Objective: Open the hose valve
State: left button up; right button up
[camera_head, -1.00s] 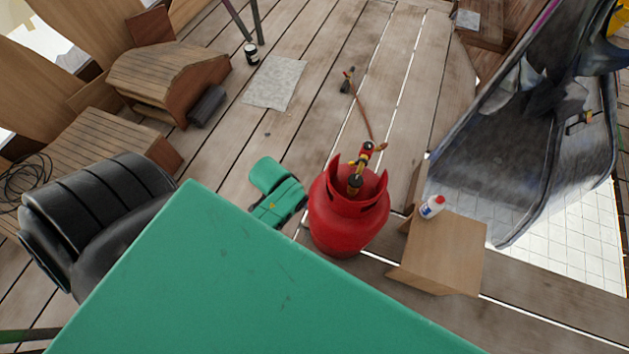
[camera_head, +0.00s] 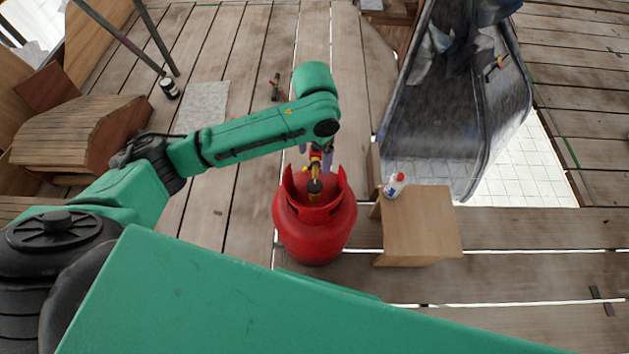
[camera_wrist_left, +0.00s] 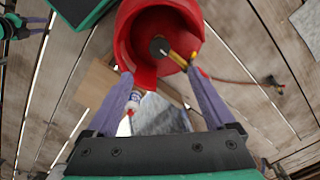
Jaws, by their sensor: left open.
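A red gas cylinder (camera_head: 314,225) stands upright on the planks, with a brass and black valve fitting (camera_head: 314,188) inside its collar. In the left wrist view, the cylinder (camera_wrist_left: 137,20) is at the top, with a black knob (camera_wrist_left: 159,46) and yellow fitting (camera_wrist_left: 181,58) leading to a thin hose (camera_wrist_left: 235,81). My left gripper (camera_head: 316,158) is at the far side of the collar, open, its purple fingers apart on either side of the fitting's line. I cannot tell whether they touch anything. A small green and dark gripper (camera_wrist_left: 30,25), seemingly my right, shows at the wrist view's edge.
A small wooden box (camera_head: 425,232) with a white red-capped bottle (camera_head: 394,185) stands just right of the cylinder. A dark slide-like trough (camera_head: 440,120) is behind it. A torch-like tool (camera_head: 275,86) lies behind my arm.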

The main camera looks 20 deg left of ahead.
aim_at(314, 185)
pick_arm(q)
notch_tip(314, 185, down, 13)
jog(key=b, duration=0.2)
jog(key=shift+r+b, duration=0.2)
jog(key=shift+b, duration=0.1)
jog(key=shift+f, duration=0.55)
jog(key=shift+c, duration=1.2)
jog(key=c, duration=1.1)
jog(key=shift+r+n+p, duration=0.2)
jog(key=shift+n+p, duration=0.1)
jog(key=shift+p, duration=0.4)
jog(key=n+p, duration=0.5)
jog(key=p, duration=0.2)
jog(key=shift+d+r, duration=0.1)
jog(key=n+p, duration=0.2)
jog(key=n, duration=0.1)
jog(key=shift+n, duration=0.4)
jog(key=shift+f+n+p, duration=0.25)
jog(key=shift+n+p, duration=0.6)
jog(key=shift+n, duration=0.45)
